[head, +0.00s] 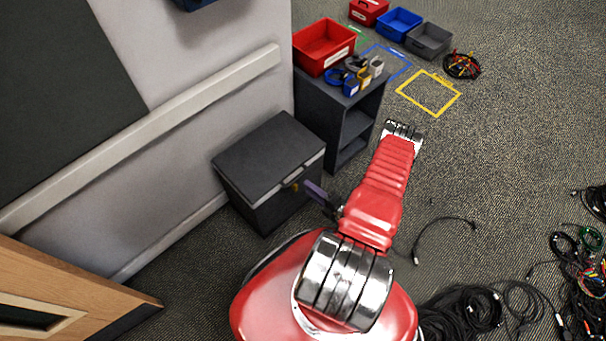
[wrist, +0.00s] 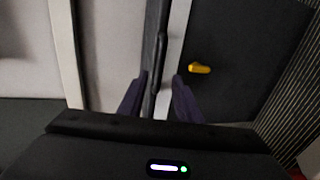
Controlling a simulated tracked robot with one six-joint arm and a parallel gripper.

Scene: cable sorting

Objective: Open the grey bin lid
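The grey bin (head: 262,208) stands against the wall, with its dark lid (head: 268,148) lying flat and shut on top. A small yellow catch (head: 295,186) sits on its front face and also shows in the wrist view (wrist: 200,69). My gripper (head: 310,187) is at the bin's front, near the upper edge and the catch. In the wrist view its two purple fingers (wrist: 160,88) are apart, with a dark edge strip (wrist: 157,55) running between them. I cannot tell whether the fingers touch it. The catch lies to the right of the fingers there.
A dark shelf unit (head: 345,112) stands behind the bin, with a red tray (head: 324,47) and several small items on top. A wooden piece (head: 60,295) is at lower left. Black cables (head: 462,308) lie on the floor at lower right.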

